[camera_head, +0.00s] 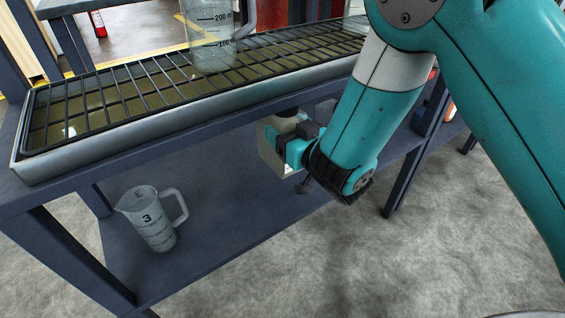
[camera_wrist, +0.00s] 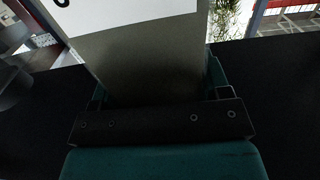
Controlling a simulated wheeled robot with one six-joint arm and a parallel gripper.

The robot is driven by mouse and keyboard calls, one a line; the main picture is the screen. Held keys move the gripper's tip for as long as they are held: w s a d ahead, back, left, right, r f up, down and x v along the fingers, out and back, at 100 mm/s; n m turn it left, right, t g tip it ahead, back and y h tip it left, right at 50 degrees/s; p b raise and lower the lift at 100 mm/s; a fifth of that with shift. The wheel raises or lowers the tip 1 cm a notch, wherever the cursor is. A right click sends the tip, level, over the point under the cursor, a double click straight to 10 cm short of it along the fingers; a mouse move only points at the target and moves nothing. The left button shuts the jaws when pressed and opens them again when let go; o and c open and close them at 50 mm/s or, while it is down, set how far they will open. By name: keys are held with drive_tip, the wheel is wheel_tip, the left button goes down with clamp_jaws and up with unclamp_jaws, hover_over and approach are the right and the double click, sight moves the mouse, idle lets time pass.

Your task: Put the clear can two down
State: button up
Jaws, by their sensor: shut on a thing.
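My gripper (camera_head: 283,147) is shut on a pale beige-grey container (camera_head: 268,152) with a dark top, under the tray's edge and over the lower shelf (camera_head: 225,215). In the wrist view the container (camera_wrist: 150,62) fills the space between the jaws of my gripper (camera_wrist: 157,100); a white label with part of a dark mark shows, but I cannot read its number. My arm hides part of it in the head view. I cannot tell whether its base touches the shelf.
A clear graduated jug (camera_head: 212,45) stands on the rack of the metal tray (camera_head: 110,126) above. Dark table legs (camera_head: 75,255) bound the lower shelf at the left and right (camera_head: 408,165). Bare shelf lies between the marked jug and my gripper.

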drive_tip(key=f+b, duration=0.1)
drive_tip(key=f, duration=0.2)
drive_tip(key=shift+a+f+b, duration=0.1)
drive_tip(key=shift+a+b, duration=0.1)
drive_tip(key=shift+b, duration=0.1)
drive_tip(key=shift+f+b, duration=1.1)
drive_tip(key=shift+f, duration=0.45)
drive_tip(key=shift+d, duration=0.1)
drive_tip(key=shift+f, duration=0.2)
drive_tip(key=o, duration=1.3)
